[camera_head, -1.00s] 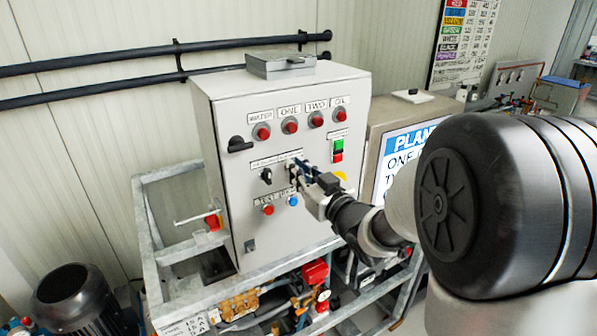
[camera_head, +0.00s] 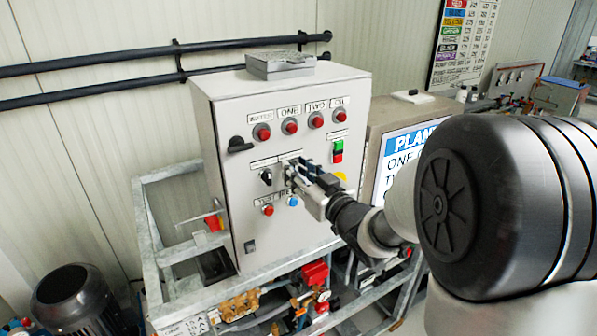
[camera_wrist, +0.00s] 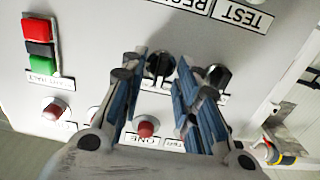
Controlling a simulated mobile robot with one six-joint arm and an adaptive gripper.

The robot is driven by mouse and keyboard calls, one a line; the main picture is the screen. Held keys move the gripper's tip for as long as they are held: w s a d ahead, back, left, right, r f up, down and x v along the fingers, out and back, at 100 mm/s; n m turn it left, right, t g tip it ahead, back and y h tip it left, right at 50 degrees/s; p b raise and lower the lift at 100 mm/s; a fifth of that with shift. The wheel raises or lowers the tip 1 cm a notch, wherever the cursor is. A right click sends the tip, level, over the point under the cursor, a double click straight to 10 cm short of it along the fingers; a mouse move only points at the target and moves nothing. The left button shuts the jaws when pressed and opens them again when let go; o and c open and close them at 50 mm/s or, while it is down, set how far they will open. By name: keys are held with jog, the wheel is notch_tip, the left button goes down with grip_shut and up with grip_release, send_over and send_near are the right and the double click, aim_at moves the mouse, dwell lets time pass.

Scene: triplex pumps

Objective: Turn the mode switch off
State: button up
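The grey control panel (camera_head: 228,130) carries two black rotary switches side by side. The left switch (camera_head: 266,176) is clear of my gripper; in the wrist view it is the right-hand knob (camera_wrist: 216,76). The other black knob (camera_wrist: 158,66) shows between my fingertips in the wrist view; my fingers mostly hide it in the head view. My gripper (camera_wrist: 157,68) is open, one finger on each side of this knob, with small gaps showing. Whether the fingertips touch it is unclear. The switch labels are too small or covered, so I cannot tell which is the mode switch.
Red and blue buttons (camera_head: 292,201) sit just below the switches. A row of red lamps (camera_head: 290,126) is above, with a green and red button (camera_head: 338,150) to the right. A black handle (camera_head: 239,144) projects at the left.

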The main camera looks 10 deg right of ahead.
jog(key=shift+s, duration=0.1)
jog(key=v, duration=1.2)
